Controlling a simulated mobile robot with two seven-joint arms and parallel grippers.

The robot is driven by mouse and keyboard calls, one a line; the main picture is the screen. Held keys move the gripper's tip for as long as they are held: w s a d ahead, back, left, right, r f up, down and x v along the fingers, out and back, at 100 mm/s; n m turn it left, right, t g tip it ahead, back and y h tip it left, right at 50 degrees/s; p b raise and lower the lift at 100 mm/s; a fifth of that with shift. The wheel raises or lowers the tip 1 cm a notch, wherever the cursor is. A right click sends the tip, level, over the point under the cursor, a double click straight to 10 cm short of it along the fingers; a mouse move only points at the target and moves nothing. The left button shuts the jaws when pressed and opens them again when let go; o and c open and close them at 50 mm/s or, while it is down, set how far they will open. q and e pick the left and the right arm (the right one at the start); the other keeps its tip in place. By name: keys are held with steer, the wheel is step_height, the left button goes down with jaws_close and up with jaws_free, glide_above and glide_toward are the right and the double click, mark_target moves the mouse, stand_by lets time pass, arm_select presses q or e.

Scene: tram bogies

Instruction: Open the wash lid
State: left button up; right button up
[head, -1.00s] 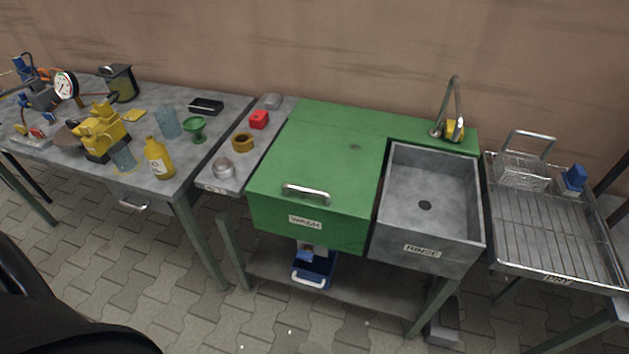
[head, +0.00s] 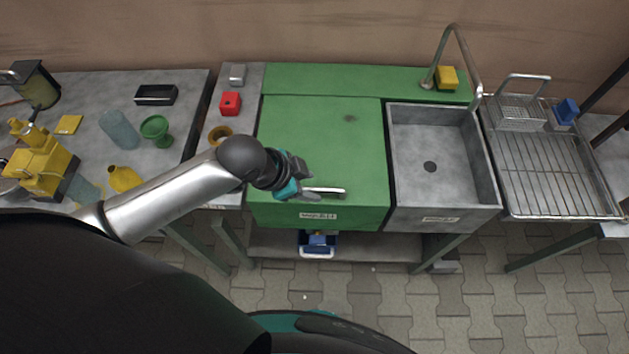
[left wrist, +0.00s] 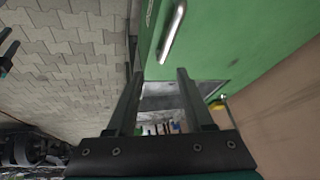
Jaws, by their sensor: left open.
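The green wash lid (head: 330,140) lies shut over the left basin, with a WASH label on its front. Its metal bar handle (head: 324,191) sits near the front edge. My left gripper (head: 298,190) is over the lid, just left of the handle. In the left wrist view its two fingers (left wrist: 155,85) are apart with nothing between them, and the handle (left wrist: 174,30) shows beyond the fingertips against the green lid (left wrist: 240,35). Whether a finger touches the handle I cannot tell. My right gripper is not in view.
The open grey rinse basin (head: 430,150) with a curved tap (head: 456,50) is right of the lid. A wire drying rack (head: 555,170) stands further right. A red block (head: 230,104) and a brown ring (head: 220,135) lie left of the lid. A blue bin (head: 317,245) is below.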

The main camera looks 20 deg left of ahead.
arm_select(q)
steer(key=a+r+m+g, duration=0.1)
steer(key=a+r+m, duration=0.3)
steer(key=r, duration=0.1)
steer(key=b, duration=0.2)
glide_toward(316, 189)
steer(key=x, duration=0.7)
steer(key=shift+d, duration=0.1)
steer(key=shift+w+d+f, duration=0.2)
steer(key=shift+w+f, duration=0.05)
steer(key=shift+f, duration=0.35)
jaws_close()
stand_by(0.7)
